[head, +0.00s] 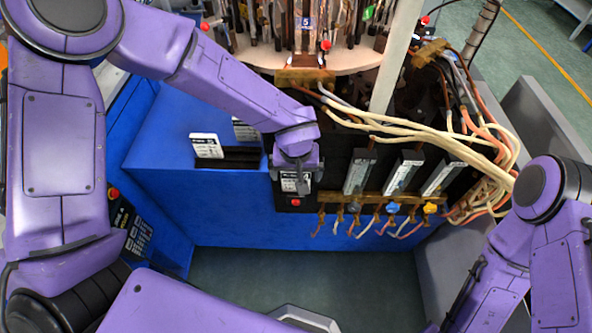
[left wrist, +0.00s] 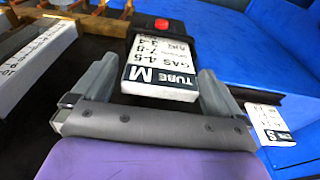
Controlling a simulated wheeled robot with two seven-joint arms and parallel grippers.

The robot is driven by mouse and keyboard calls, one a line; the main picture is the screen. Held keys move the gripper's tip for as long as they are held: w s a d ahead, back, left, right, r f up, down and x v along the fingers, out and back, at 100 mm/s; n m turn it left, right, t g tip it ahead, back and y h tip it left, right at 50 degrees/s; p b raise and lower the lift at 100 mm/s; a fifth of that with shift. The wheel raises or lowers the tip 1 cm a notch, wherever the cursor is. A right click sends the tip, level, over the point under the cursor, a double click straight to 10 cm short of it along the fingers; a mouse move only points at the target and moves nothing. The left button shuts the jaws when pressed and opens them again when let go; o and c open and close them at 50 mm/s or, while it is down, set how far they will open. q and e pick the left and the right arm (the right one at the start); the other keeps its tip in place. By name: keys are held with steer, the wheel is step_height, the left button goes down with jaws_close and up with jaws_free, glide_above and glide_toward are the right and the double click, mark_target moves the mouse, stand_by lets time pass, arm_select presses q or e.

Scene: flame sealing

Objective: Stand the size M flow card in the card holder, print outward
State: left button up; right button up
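The size M flow card (left wrist: 160,75), white with a black band reading TUBE M, sits at the black card holder with a red button (left wrist: 162,23). In the head view the card (head: 290,184) shows just above the red button (head: 295,202), its print facing outward. My left gripper (head: 297,165) is over it. In the left wrist view its two fingers (left wrist: 158,85) stand on either side of the card, with a narrow gap on each side, so it looks open. The card's lower edge in the holder is hard to make out. My right gripper is out of view.
Two other cards stand in a black rack (head: 230,163) on the blue cabinet (head: 170,200); an S card (left wrist: 270,125) shows at right. Flow tubes (head: 403,172), knobs and loose hoses (head: 440,140) lie right of the holder. The floor in front is clear.

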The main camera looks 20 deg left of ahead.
arm_select(q)
step_height(320, 180, up, 12)
steer(key=s, duration=0.1)
steer(key=shift+s+d+r+p, duration=0.15)
steer(key=shift+s+d+p, duration=0.1)
steer(key=shift+s+p, duration=0.15)
stand_by(2.4)
